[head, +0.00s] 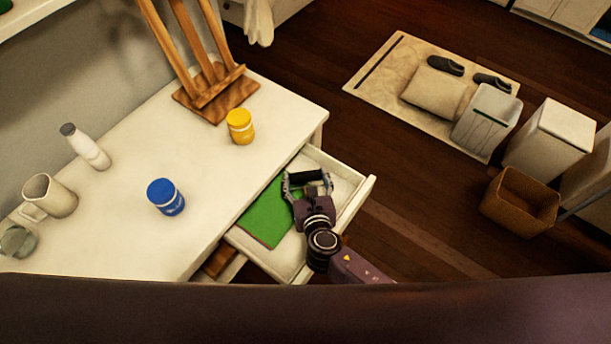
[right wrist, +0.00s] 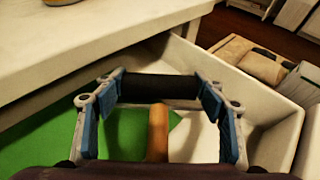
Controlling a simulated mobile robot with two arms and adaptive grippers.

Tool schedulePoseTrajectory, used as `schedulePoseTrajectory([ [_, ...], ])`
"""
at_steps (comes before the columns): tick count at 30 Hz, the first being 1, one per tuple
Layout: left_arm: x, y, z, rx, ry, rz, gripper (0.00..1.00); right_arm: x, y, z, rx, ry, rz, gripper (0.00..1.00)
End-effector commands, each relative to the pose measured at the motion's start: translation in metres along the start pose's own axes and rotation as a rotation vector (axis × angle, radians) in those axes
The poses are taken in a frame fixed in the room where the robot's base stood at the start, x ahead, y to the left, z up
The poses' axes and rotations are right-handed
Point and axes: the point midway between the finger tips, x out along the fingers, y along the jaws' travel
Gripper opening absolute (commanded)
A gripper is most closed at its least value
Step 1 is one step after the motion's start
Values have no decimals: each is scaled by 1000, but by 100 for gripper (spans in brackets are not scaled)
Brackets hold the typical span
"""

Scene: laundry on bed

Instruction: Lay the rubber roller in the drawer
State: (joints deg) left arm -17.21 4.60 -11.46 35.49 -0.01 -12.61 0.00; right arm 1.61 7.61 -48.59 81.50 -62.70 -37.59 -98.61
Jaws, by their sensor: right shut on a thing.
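The rubber roller, a black cylinder (right wrist: 160,87) with a wooden handle (right wrist: 158,132), is held crosswise between the fingertips of my right gripper (right wrist: 158,90). In the head view the black roller (head: 308,179) shows at the tips of my right gripper (head: 307,182), over the drawer. The handle points back toward the palm. The drawer (head: 357,206) is pulled out from the white table and open at the top. I cannot tell whether the roller touches the drawer floor. My left gripper is not in view.
A green flat sheet (head: 265,217) lies in the drawer's left part. The white table (head: 210,190) holds a blue jar (head: 166,197), a yellow jar (head: 240,126), a wooden easel (head: 215,95), a white bottle (head: 88,148) and a pitcher (head: 50,196). A wicker basket (head: 520,200) stands on the floor.

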Motion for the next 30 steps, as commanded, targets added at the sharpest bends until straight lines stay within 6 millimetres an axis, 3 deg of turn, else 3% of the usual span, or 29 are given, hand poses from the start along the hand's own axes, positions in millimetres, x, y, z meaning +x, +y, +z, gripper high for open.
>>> schedulePoseTrajectory([
  [10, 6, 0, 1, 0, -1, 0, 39, 3, 0, -7, 0, -2, 1, 38],
  [11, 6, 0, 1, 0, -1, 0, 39, 3, 0, -7, 0, -1, 1, 66],
  [15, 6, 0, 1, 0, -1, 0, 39, 3, 0, -7, 0, -1, 1, 81],
  [26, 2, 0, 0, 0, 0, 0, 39, 1, 0, -3, 0, -1, 1, 82],
  [30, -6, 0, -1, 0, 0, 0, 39, -10, 0, 4, 1, 2, 1, 82],
])
